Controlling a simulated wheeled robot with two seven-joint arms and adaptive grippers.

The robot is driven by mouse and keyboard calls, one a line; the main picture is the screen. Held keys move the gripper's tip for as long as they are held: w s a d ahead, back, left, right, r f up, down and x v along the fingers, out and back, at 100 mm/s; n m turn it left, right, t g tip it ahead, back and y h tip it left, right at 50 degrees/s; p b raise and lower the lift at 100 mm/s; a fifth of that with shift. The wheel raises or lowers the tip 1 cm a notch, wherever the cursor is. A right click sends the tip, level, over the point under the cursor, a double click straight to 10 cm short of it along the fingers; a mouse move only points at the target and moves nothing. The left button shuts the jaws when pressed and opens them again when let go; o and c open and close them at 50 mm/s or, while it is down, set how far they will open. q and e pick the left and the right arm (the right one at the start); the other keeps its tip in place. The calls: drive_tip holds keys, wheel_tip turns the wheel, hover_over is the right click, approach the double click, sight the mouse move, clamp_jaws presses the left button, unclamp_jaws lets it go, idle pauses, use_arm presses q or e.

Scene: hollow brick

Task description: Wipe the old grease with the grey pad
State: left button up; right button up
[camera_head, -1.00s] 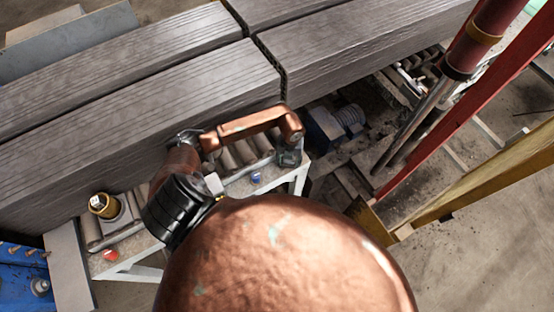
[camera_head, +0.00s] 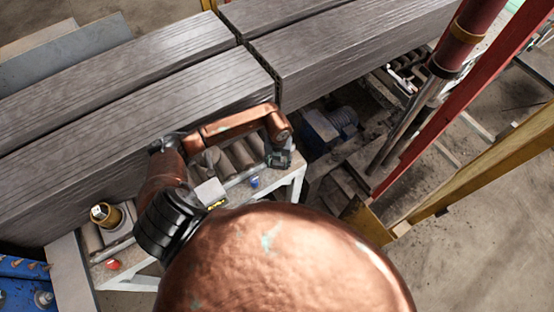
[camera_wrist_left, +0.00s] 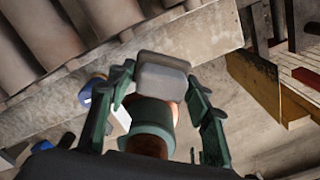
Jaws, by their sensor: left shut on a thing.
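My left gripper (camera_head: 280,158) is at the end of the copper arm, over the right end of the pale roller table (camera_head: 290,178). In the left wrist view its green fingers (camera_wrist_left: 162,88) are shut on the grey pad (camera_wrist_left: 162,72), a light rounded block. The pad hangs between the fingertips; I cannot tell whether it touches the surface beyond. The pad is not clear in the head view. I cannot make out the old grease for certain in either view. My right gripper is not in view.
A blue-capped item (camera_head: 255,182) and a white box (camera_head: 210,192) stand on the near ledge, left of the gripper. A yellow can (camera_head: 105,214) and a red item (camera_head: 113,265) are farther left. Long grey hollow bricks (camera_head: 150,105) lie behind. A red post (camera_head: 440,120) stands right.

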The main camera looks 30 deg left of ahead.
use_arm(q)
drive_tip(key=shift+w+r, duration=0.2)
drive_tip(key=shift+r, duration=0.9)
drive_tip(key=shift+s+r, duration=0.1)
drive_tip(key=shift+r, duration=0.1)
drive_tip(key=shift+d, duration=0.1)
